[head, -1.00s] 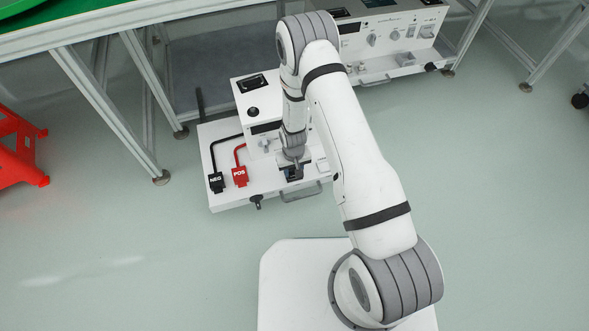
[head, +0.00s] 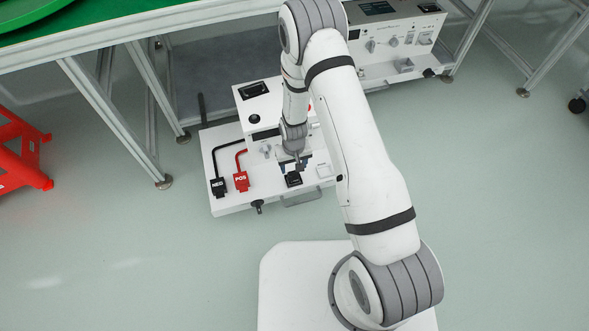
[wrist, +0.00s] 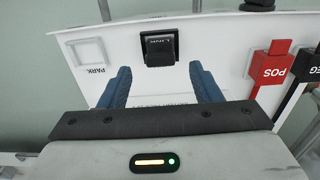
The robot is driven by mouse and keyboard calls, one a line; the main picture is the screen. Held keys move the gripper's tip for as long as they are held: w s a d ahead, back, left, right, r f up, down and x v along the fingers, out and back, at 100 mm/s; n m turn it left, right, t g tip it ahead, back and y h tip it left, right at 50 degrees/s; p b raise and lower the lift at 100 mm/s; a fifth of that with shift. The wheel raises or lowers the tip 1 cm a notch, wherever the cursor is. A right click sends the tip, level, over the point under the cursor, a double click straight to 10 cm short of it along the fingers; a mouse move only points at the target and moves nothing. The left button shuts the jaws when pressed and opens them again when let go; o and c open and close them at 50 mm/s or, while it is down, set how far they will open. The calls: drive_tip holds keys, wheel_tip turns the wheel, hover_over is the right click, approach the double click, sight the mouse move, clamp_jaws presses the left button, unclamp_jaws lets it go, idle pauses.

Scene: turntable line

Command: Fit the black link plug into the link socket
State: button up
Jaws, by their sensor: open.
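The black link plug (wrist: 160,50), lettered LINK, sits on the white front shelf (wrist: 215,45) of the unit. It also shows in the head view (head: 293,180). My gripper (wrist: 161,80) is open and empty, its two blue fingers spread wide. The plug stands ahead of the fingertips, apart from them. No link socket shows; the plug may cover it, and I cannot tell how deep the plug sits. An empty white square marked PARK (wrist: 88,52) lies to the left in the wrist view.
The red POS plug (head: 241,181) and black NEG plug (head: 218,187) lie left of the link plug, with cables. A white instrument box (head: 262,106) stands behind. A black knob (head: 257,207) is on the shelf's front edge. Floor in front is clear.

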wheel_tip(320, 180, up, 6)
drive_tip(key=f+p, duration=0.1)
wheel_tip(320, 180, up, 13)
hover_over(294, 174)
drive_tip(key=d, duration=0.4)
drive_tip(key=s+d+r+m, duration=0.1)
drive_tip(key=s+d+r, duration=0.1)
drive_tip(key=r, duration=0.4)
drive_tip(key=s+d+r+m, duration=0.1)
drive_tip(key=d+r, duration=0.1)
drive_tip(key=r, duration=0.3)
drive_tip(key=s+d+r, duration=0.3)
drive_tip(key=s+r, duration=0.4)
drive_tip(key=s, duration=0.1)
drive_tip(key=s+d+r+m+t, duration=0.1)
drive_tip(key=s+d+r, duration=0.2)
drive_tip(key=s+r, duration=0.3)
drive_tip(key=shift+s+d+r, duration=0.2)
drive_tip(key=shift+s+r, duration=0.15)
drive_tip(key=shift+s, duration=0.5)
